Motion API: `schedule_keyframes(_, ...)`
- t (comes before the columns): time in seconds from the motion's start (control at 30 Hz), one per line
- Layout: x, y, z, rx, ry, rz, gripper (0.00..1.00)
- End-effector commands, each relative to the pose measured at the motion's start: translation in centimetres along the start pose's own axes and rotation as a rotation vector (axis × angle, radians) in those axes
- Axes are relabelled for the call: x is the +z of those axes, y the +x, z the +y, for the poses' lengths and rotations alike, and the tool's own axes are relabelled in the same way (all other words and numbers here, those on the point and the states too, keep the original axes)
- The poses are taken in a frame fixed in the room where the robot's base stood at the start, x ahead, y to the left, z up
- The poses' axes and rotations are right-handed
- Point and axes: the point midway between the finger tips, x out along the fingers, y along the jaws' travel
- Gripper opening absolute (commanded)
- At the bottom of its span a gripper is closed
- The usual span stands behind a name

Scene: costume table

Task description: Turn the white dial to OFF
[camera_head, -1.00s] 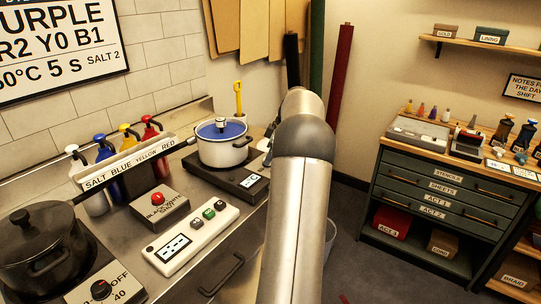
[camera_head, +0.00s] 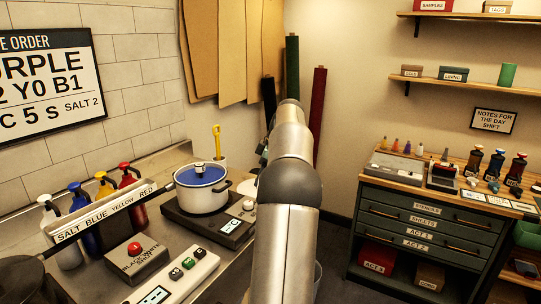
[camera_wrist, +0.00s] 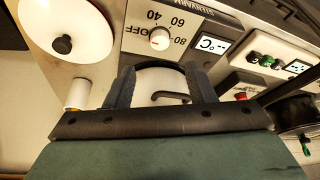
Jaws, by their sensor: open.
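The white dial (camera_wrist: 159,39) is on the front of a dark hot plate in the wrist view, with OFF, 40, 60 and 80 printed around it upside down. Which mark it points to is too small to tell. In the head view the dial (camera_head: 249,205) is a small pale spot on the hot plate (camera_head: 222,229), under a white pot with a blue lid (camera_head: 202,187). My gripper (camera_wrist: 157,80) is open, with two dark fingers apart and nothing gripped. The dial appears beyond the fingertips, between them in the picture, not touched.
A lit display (camera_wrist: 211,45) sits beside the dial. A white button box (camera_wrist: 265,62) is to the right. A white round thing with a dark knob (camera_wrist: 61,44) is at upper left. Labelled bottles stand behind a white rack (camera_head: 103,213) on the counter.

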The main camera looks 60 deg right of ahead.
Motion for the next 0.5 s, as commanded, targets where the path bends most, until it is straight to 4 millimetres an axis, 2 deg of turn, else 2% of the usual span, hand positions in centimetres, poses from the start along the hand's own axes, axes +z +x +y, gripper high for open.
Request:
schedule_keyframes(0.03, 0.0, -1.4, 0.1, 0.004, 0.0, 0.0, 0.49)
schedule_keyframes(0.2, 0.0, -4.9, 0.1, 0.002, 0.001, 0.0, 0.49)
schedule_keyframes(0.33, 0.0, -6.5, 0.1, 0.001, 0.0, 0.0, 0.49)
schedule_keyframes(0.5, 0.0, -7.3, 0.0, -0.001, 0.0, 0.0, 0.49)
